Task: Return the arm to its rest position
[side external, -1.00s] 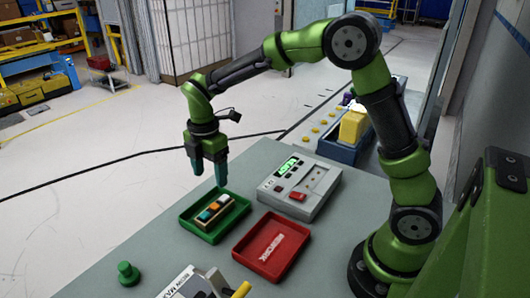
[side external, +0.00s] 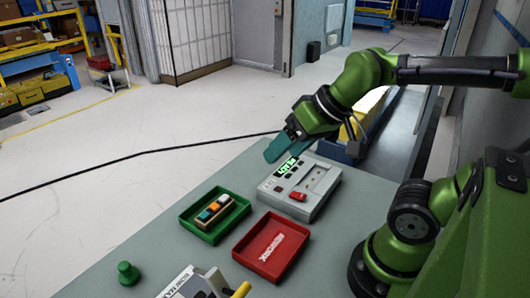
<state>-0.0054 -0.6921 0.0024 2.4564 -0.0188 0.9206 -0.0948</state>
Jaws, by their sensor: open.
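My gripper (side external: 276,153) is open and empty. It is raised above the far edge of the grey table (side external: 130,219), its teal fingers tilted and pointing left. In the picture it overlaps the top left of the grey dashboard module (side external: 318,192), which has a lit green display (side external: 286,168) and a red switch (side external: 298,196). My green arm folds back to the right, its upper links running toward the right edge of the picture.
A green tray (side external: 191,227) holds a module with coloured blocks (side external: 216,209). A red tray (side external: 262,258) has a white label inside. A green knob (side external: 128,273) stands at front left, and a box with a yellow part (side external: 242,289) at the front edge. A blue bin (side external: 338,151) stands behind.

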